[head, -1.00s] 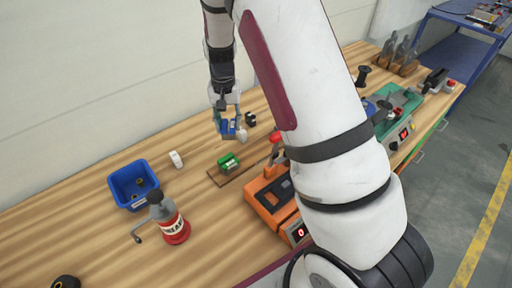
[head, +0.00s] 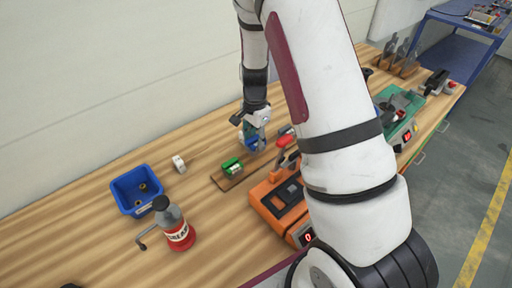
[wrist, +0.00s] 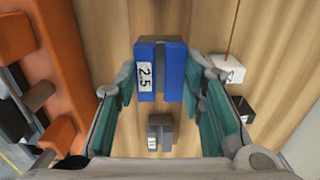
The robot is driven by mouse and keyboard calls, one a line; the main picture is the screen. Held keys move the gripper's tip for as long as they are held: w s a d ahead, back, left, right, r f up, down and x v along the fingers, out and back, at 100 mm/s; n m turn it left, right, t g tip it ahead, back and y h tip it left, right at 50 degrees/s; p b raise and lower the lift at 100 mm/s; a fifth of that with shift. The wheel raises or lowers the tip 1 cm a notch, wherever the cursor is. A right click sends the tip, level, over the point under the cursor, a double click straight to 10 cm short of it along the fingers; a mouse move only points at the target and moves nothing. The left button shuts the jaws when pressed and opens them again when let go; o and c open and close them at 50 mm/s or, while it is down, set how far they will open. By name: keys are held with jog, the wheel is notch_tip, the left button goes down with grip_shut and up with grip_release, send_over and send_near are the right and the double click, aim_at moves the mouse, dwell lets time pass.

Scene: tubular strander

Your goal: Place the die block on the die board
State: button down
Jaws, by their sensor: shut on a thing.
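The blue die block, labelled 2.5, shows in the wrist view (wrist: 161,72). My gripper (wrist: 160,85) is shut on it, with one teal-lined finger at each side. In the head view my gripper (head: 254,138) points down over the bench, and the blue block shows only partly between the fingers. The brown die board (head: 226,184) lies flat on the bench, left of and nearer than my gripper. I cannot tell how high the blue block is above the surface.
An orange machine (head: 279,203) with a red handle stands close right of the board. A blue bin (head: 127,200) and grease pump (head: 178,232) stand left.

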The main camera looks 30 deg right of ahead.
aim_at(255, 147)
jog(key=shift+f, duration=1.95)
jog(key=shift+f, duration=0.1)
jog(key=c, duration=1.1)
grip_release()
jog(key=shift+f, duration=0.1)
jog(key=shift+o, duration=0.2)
